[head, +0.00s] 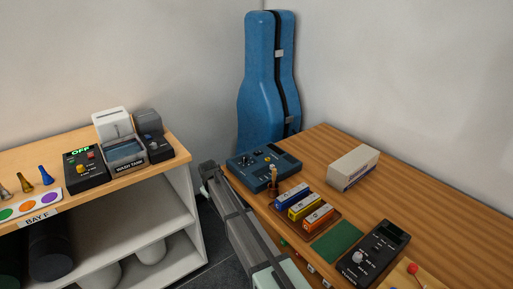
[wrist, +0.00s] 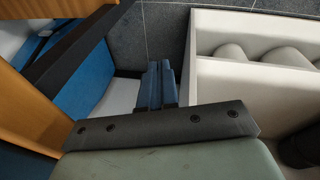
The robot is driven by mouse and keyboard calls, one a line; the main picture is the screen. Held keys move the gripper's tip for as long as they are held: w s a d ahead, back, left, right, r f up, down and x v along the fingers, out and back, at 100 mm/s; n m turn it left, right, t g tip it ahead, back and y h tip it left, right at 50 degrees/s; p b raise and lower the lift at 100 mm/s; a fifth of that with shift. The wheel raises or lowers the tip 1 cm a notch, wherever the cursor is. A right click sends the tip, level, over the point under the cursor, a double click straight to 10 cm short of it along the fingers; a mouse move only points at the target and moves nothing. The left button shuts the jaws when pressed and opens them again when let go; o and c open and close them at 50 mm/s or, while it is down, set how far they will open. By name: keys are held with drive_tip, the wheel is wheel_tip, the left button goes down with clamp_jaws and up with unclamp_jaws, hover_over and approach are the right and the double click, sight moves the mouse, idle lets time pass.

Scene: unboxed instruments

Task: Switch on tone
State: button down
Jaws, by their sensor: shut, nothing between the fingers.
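No label reading "tone" is legible in either view. A blue control box (head: 263,168) with knobs and small controls sits at the left corner of the right-hand wooden table. A black box (head: 373,255) with a dark display and a pale knob sits near that table's front edge. My gripper (head: 209,170) is over the gap between the two pieces of furniture, just left of the blue box and apart from it. In the wrist view its fingers (wrist: 161,84) are together and empty, with the floor behind them.
Left, a shelf unit (head: 185,215) carries a black box (head: 85,168) showing a green "OFF" and a "WASH TANK" unit (head: 124,155). A blue instrument case (head: 262,85) stands behind. The wooden table (head: 405,200) holds colored blocks (head: 305,207) and a cream box (head: 353,167).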

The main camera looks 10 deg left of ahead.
drive_tip(key=w+r+g, duration=0.1)
drive_tip(key=w+r, duration=0.1)
drive_tip(key=r, duration=0.2)
drive_tip(key=w+d+r+m+g+y, duration=0.1)
drive_tip(key=w+r, duration=0.1)
drive_tip(key=r, duration=0.3)
drive_tip(key=w+d+r+m+y, duration=0.1)
drive_tip(key=w+r, duration=0.2)
drive_tip(key=r, duration=0.1)
drive_tip(key=shift+r+g, duration=0.4)
drive_tip(key=w+d+r+g, duration=0.1)
drive_tip(key=w+d+r, duration=0.65)
drive_tip(key=r, duration=0.25)
drive_tip(key=h, duration=0.1)
approach(256, 152)
drive_tip(key=f, duration=0.6)
drive_tip(key=shift+s+a+f, duration=0.4)
